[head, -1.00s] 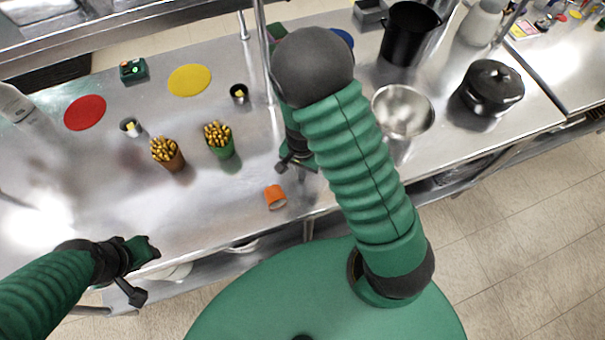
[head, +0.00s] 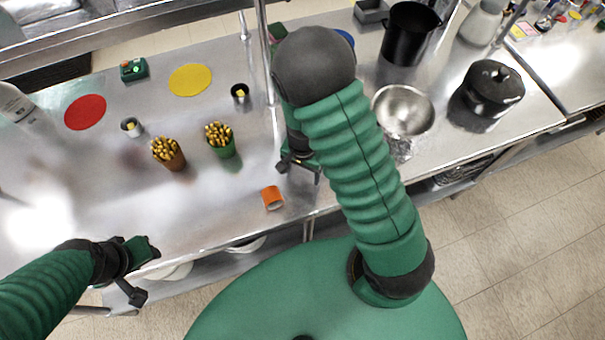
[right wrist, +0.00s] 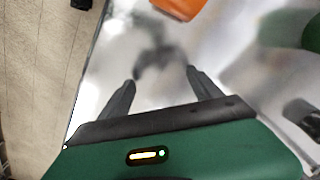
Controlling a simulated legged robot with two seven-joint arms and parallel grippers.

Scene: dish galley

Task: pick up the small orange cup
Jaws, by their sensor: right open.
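The small orange cup (head: 272,198) lies on its side on the steel counter (head: 225,190), near the front edge in the head view. It also shows at the top of the right wrist view (right wrist: 180,6), partly cut off by the frame. My right gripper (head: 300,170) is just right of and behind the cup in the head view, partly hidden by my own arm. In the right wrist view its two dark fingers (right wrist: 160,84) are apart with nothing between them, and the cup lies beyond the tips. My left gripper (head: 143,270) is at lower left, in front of the counter edge; its jaw opening is unclear.
An upright post (head: 262,45) rises behind my right gripper.

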